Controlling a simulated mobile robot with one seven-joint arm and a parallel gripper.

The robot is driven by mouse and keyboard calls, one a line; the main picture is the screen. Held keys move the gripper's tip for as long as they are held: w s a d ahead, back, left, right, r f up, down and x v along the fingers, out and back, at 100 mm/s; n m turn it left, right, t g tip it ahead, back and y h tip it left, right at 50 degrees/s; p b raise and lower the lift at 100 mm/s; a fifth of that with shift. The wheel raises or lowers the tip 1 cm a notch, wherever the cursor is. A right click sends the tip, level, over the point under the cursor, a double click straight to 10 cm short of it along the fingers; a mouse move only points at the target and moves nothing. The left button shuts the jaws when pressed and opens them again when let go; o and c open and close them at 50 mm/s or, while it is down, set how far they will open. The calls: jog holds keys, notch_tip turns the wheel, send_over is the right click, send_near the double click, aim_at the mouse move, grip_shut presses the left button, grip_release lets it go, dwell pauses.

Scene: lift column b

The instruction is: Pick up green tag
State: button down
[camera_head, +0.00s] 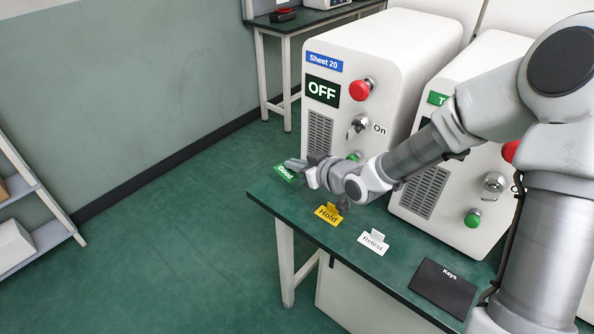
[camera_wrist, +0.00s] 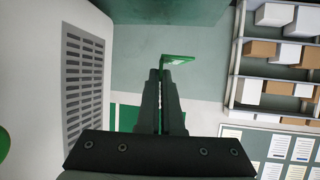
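The green tag (camera_head: 285,174), marked "Good", shows near the left corner of the table in the head view. In the wrist view the green tag (camera_wrist: 179,59) sits at the fingertips, with its upright part running down between them. My gripper (camera_head: 296,163) reaches left over the table; its fingers (camera_wrist: 163,85) are close together on the tag. The tag's gripped part is mostly hidden by the fingers. Whether the tag touches the table is hard to tell.
A yellow "Hold" tag (camera_head: 328,214), a white "Retest" tag (camera_head: 374,242) and a black "Keys" mat (camera_head: 443,288) lie along the table (camera_head: 300,222). White machines (camera_head: 400,50) with red and green buttons stand behind. Floor on the left is clear.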

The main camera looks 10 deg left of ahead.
jog(key=s+a, duration=0.5)
jog(key=s, duration=0.3)
jog(key=s+a, duration=0.4)
jog(key=s, duration=0.4)
jog(key=shift+s+a+f+b, duration=0.25)
jog(key=shift+a+b, duration=0.1)
jog(key=shift+b, duration=0.05)
